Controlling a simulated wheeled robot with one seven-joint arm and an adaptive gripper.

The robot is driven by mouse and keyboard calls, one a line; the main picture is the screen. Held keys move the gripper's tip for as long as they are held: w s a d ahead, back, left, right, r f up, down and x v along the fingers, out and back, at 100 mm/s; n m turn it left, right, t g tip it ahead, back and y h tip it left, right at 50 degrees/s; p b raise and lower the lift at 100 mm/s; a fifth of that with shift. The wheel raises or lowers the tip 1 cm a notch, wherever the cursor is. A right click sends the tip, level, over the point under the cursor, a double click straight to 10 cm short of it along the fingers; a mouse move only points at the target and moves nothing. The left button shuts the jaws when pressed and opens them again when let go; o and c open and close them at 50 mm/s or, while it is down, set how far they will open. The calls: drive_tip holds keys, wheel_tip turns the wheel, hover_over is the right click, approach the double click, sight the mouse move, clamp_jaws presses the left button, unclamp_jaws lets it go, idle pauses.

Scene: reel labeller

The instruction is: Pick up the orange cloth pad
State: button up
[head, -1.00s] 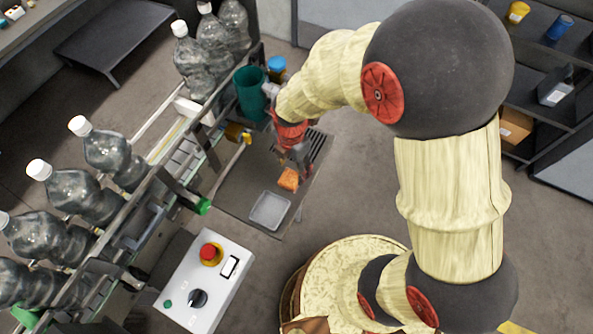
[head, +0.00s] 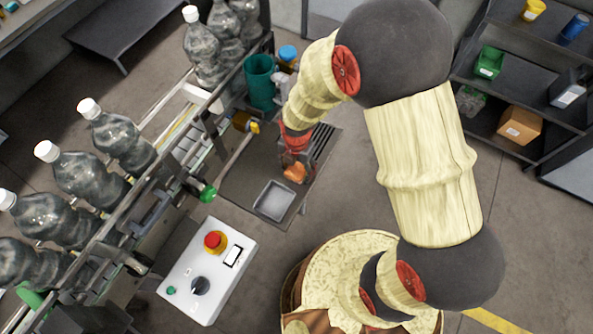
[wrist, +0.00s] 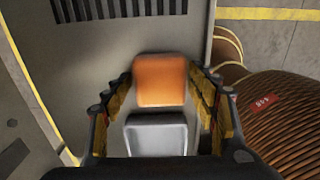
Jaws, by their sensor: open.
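The orange cloth pad (wrist: 160,81) lies on the grey work plate, just beyond a shallow grey tray (wrist: 156,137) in the wrist view. In the head view the pad (head: 295,173) is partly covered by my gripper (head: 296,158). In the wrist view my gripper (wrist: 162,110) is open, with one finger on each side of the pad and tray. I see no finger touching the pad. How far the fingertips are above the pad is hard to tell.
A conveyor with large clear bottles (head: 85,180) runs along the left. A teal cup (head: 260,82) stands behind the plate. A control box (head: 207,270) with a red button is in front. A slotted grate (head: 322,142) lies beside the pad.

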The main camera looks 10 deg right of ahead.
drive_tip(key=shift+c, duration=1.2)
drive_tip(key=c, duration=0.6)
drive_tip(key=shift+r, duration=0.6)
drive_tip(key=shift+s+a+r+p, duration=0.15)
drive_tip(key=shift+s+a+r, duration=0.75)
drive_tip(key=shift+s+r, duration=1.2)
drive_tip(key=shift+s+a+r+p, duration=0.2)
drive_tip(key=shift+s+a+r, duration=0.65)
drive_tip(key=shift+s+r, duration=1.2)
drive_tip(key=shift+s+a+r+p, duration=0.15)
drive_tip(key=shift+s+a+r, duration=0.75)
drive_tip(key=shift+s+r, duration=1.15)
drive_tip(key=shift+s+f, duration=0.3)
drive_tip(key=shift+f, duration=0.05)
